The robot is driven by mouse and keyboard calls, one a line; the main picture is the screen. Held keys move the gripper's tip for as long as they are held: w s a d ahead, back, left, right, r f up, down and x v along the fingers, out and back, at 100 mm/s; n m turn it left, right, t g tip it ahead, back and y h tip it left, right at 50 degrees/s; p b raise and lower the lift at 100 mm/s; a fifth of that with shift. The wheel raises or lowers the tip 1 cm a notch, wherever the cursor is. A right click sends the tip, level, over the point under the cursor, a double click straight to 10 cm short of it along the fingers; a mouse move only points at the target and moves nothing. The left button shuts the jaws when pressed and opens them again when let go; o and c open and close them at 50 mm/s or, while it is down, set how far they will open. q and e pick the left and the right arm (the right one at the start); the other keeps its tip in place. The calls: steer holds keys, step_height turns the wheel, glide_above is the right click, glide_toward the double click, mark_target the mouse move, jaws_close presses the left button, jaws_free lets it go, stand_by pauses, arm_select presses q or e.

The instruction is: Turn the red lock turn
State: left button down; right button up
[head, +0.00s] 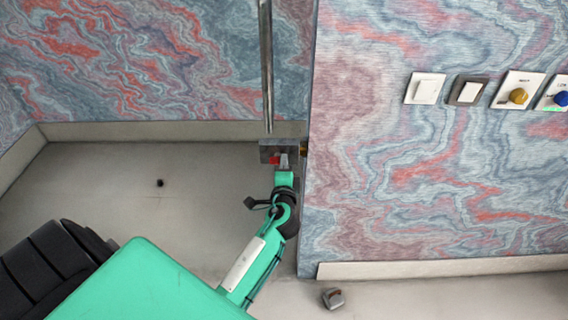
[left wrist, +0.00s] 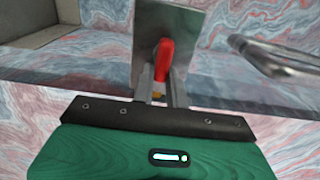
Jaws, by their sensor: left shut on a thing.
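The red lock turn (left wrist: 164,58) stands on a grey metal plate (left wrist: 153,20) in the left wrist view. In the head view the red turn (head: 274,160) shows small on the grey lock body (head: 266,147), by the edge of the marbled wall panel. My left gripper (head: 284,163) reaches up to it and is shut on the turn. In the left wrist view its fingers (left wrist: 163,85) stand on both sides of the lower part of the turn. The turn looks upright there, leaning slightly. My right gripper is in neither view.
A vertical metal bar (head: 266,65) rises above the lock. To the right, the marbled panel (head: 400,190) carries switches (head: 425,88) and a yellow knob (head: 518,96). A small grey object (head: 332,298) lies on the floor. The floor at left is mostly clear.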

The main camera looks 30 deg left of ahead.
arm_select(q)
steer(key=shift+s+f, duration=0.1)
steer(key=shift+f, duration=0.1)
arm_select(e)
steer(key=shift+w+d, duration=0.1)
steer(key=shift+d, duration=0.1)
arm_select(q)
steer(key=c, duration=1.4)
jaws_free()
steer(key=shift+a+r, duration=0.1)
steer(key=b+v, duration=0.3)
steer(key=v, duration=1)
steer(key=shift+s+b, duration=0.3)
steer(key=shift+s, duration=0.05)
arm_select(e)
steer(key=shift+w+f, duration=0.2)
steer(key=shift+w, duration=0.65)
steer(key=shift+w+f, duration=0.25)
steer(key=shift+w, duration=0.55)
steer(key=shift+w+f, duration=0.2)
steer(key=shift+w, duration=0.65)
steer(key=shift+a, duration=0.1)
